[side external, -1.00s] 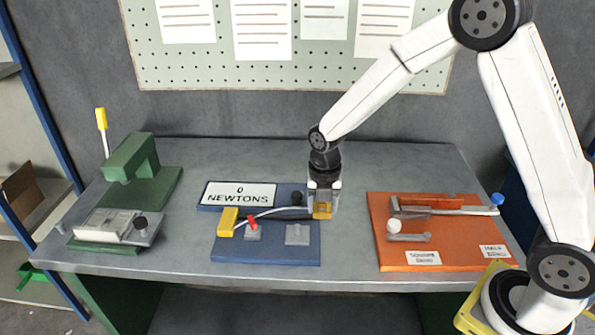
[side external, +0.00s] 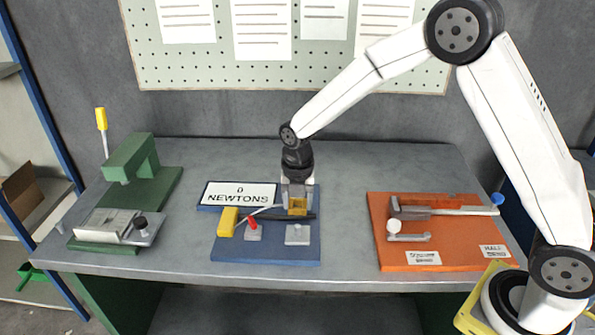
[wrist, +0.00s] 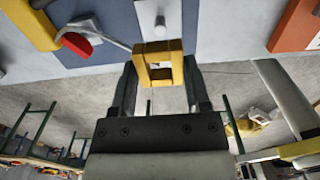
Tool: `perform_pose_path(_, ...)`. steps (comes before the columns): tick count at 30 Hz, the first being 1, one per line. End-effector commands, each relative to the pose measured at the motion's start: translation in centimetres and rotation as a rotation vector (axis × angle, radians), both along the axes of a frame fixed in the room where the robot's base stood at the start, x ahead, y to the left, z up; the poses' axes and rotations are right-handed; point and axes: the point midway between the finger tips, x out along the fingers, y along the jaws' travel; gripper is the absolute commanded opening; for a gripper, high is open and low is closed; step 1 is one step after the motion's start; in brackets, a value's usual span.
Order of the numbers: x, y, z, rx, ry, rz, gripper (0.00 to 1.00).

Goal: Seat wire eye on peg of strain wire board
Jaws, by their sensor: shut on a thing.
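My gripper (side external: 297,204) is shut on the yellow wire eye (side external: 297,208), a square frame with an open middle. In the wrist view the eye (wrist: 159,64) sits between my fingertips. The strain wire board (side external: 268,254) is blue. Its peg (wrist: 160,20) is a short grey post on a light grey plate (side external: 297,239). The eye is apart from the peg; in the wrist view the peg shows just beyond the eye.
A red-topped part (side external: 252,223) stands between the yellow block and the peg plate. A "0 NEWTONS" display (side external: 238,195) is at the back of the board. A green device (side external: 130,160) stands left, an orange board (side external: 440,258) right, with bare bench between boards.

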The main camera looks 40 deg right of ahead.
Motion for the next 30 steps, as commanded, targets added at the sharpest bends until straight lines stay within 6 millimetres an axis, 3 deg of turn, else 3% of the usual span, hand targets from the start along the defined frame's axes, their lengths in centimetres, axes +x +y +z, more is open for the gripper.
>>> perform_pose_path(30,0.0,0.0,-5.5,0.0,0.001,0.0,0.02)
